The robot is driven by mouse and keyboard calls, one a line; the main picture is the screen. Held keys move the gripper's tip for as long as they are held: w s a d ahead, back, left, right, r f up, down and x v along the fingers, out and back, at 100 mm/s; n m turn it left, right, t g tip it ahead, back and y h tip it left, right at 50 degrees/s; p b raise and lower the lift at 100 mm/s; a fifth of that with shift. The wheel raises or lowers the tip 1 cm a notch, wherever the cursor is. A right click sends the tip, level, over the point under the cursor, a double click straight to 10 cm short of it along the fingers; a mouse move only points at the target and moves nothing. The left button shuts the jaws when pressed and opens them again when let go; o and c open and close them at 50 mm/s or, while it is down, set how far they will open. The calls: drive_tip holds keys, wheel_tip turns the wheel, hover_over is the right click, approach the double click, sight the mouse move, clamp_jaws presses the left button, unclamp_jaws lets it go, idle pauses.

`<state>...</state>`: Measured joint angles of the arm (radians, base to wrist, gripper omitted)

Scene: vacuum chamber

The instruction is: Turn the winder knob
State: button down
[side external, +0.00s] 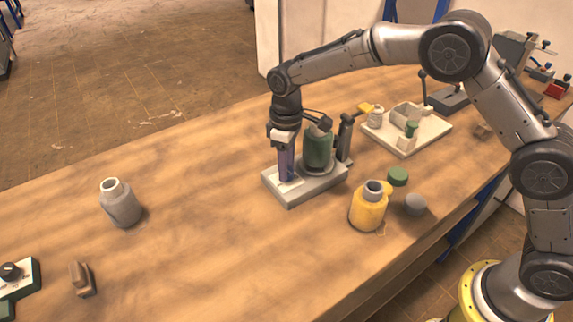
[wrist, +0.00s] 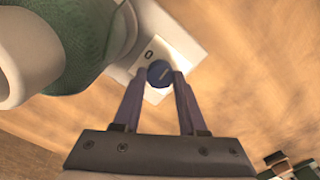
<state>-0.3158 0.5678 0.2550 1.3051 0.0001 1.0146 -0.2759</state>
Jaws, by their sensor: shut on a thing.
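A small round blue knob (wrist: 159,73) with a pale line on its top shows in the wrist view. It stands on a white plate marked "0" (wrist: 148,55). My gripper (wrist: 160,80) is shut on this knob, with one finger on each side. In the side view my gripper (side external: 287,178) points straight down at the left part of a grey base (side external: 293,199); its fingers hide the knob there. A green vessel (side external: 318,147) stands on the same base, just right of the fingers. It fills the upper left of the wrist view (wrist: 85,30).
A yellow bottle (side external: 368,208), a green cap (side external: 398,176) and a grey cap (side external: 415,204) stand right of the base. A tray (side external: 407,142) with small parts lies behind. A grey bottle (side external: 121,205) and brown block (side external: 82,280) stand left. The table between is clear.

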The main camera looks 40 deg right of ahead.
drive_tip(key=m, duration=0.4)
drive_tip(key=shift+r+m, duration=0.15)
drive_tip(key=shift+m, duration=0.15)
drive_tip(key=m, duration=0.3)
drive_tip(key=shift+w+m, duration=0.1)
drive_tip(key=shift+m, duration=0.3)
drive_tip(key=m, duration=0.4)
drive_tip(key=shift+m, duration=1.6)
drive_tip(key=shift+c, duration=2.3)
unclamp_jaws()
